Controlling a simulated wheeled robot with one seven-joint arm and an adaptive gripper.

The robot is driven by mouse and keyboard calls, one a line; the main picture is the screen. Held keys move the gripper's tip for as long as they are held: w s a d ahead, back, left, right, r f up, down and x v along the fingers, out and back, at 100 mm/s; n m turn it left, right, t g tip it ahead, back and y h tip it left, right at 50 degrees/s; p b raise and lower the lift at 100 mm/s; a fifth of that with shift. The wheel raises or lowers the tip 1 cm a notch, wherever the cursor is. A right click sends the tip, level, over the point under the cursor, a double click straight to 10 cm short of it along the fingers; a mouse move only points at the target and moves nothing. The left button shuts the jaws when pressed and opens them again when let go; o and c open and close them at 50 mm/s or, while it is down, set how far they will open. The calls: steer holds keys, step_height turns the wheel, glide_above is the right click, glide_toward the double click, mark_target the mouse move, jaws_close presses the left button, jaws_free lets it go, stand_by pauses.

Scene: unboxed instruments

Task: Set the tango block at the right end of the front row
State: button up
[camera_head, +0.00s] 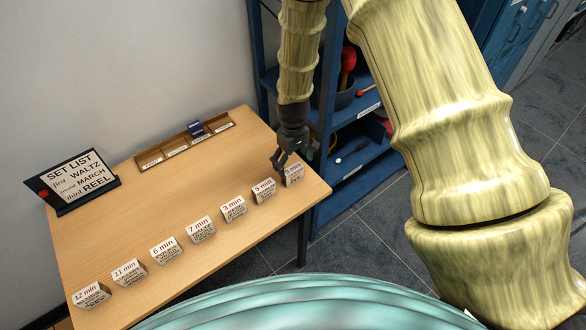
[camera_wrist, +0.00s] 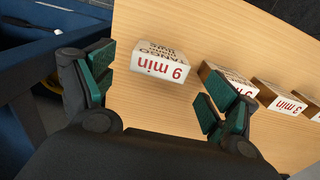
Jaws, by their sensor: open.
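The tango block (camera_wrist: 158,62) is a white-faced block with red "9 min" print. In the wrist view its lettering is upside down and it rests on the wooden table between my spread fingers, slightly ahead of the tips. In the head view this block (camera_head: 294,173) stands at the right end of the row, partly hidden by my gripper (camera_head: 288,163). My gripper, also in the wrist view (camera_wrist: 162,92), is open, with clear gaps to the block on both sides. The "5 min" block (camera_head: 264,191) is its left neighbour in the head view, a short gap away.
Several labelled blocks continue the row leftward to the "12 min" block (camera_head: 92,295). A wooden rack (camera_head: 166,157) at the back holds a dark blue block (camera_head: 196,129). A set list sign (camera_head: 80,182) stands at the left. Blue shelves (camera_head: 352,158) adjoin the table's right end. The table's middle is clear.

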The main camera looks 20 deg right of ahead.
mark_target(293, 168)
steer(key=shift+r+b, duration=0.6)
steer(key=shift+r, duration=2.3)
steer(key=shift+f, duration=0.1)
